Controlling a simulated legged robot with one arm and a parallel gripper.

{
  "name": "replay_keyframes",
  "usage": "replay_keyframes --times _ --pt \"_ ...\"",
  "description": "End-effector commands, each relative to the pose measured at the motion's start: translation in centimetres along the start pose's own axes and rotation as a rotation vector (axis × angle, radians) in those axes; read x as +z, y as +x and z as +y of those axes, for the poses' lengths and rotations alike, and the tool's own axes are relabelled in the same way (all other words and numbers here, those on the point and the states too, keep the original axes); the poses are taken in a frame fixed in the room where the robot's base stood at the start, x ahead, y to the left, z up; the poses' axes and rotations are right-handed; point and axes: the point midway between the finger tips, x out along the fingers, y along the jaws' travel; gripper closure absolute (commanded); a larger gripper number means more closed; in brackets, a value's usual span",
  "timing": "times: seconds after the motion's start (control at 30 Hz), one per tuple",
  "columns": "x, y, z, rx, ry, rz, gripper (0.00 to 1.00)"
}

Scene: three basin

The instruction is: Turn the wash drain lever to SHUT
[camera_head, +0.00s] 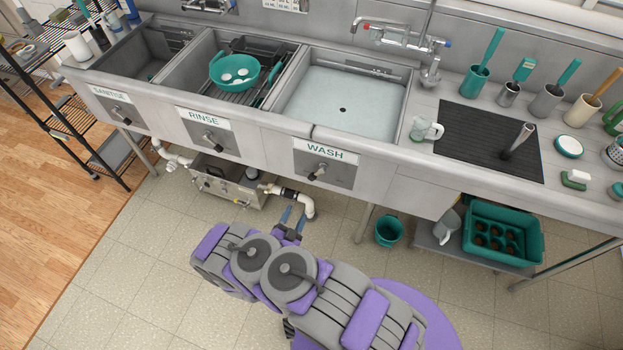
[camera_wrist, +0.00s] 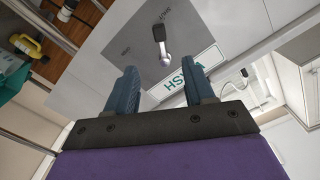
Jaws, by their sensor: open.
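The wash drain lever (camera_head: 318,172) sits on a grey plate below the WASH label (camera_head: 325,152) on the front of the right basin. In the wrist view the lever (camera_wrist: 159,34) has a dark grip and a silver stem and lies ahead of my fingers, near the middle. My gripper (camera_head: 292,222) is below and left of the lever in the head view. In the wrist view my gripper (camera_wrist: 162,70) is open with two blue fingers apart and nothing between them. The wash basin (camera_head: 398,125) shows pale water and a dark drain spot.
Similar levers sit under RINSE (camera_head: 212,142) and SANITISE (camera_head: 119,114). A white pipe (camera_head: 303,203) and a metal box (camera_head: 225,180) are below the sinks. A green bucket (camera_head: 389,231) stands on the floor. A teal colander (camera_head: 222,82) is in the rinse basin.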

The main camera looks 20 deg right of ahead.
Motion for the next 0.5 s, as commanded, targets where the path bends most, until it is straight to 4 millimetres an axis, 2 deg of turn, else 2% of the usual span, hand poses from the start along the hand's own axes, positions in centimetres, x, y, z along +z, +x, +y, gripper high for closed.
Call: replay_keyframes --times 0.13,0.27,0.5 --pt "-0.3 -0.2 0.6 -0.019 -0.007 0.026 0.47" --pt "-0.2 0.8 0.5 -0.018 -0.008 0.03 0.47" --pt "-0.3 5.1 0.5 -0.015 -0.005 0.031 0.47"
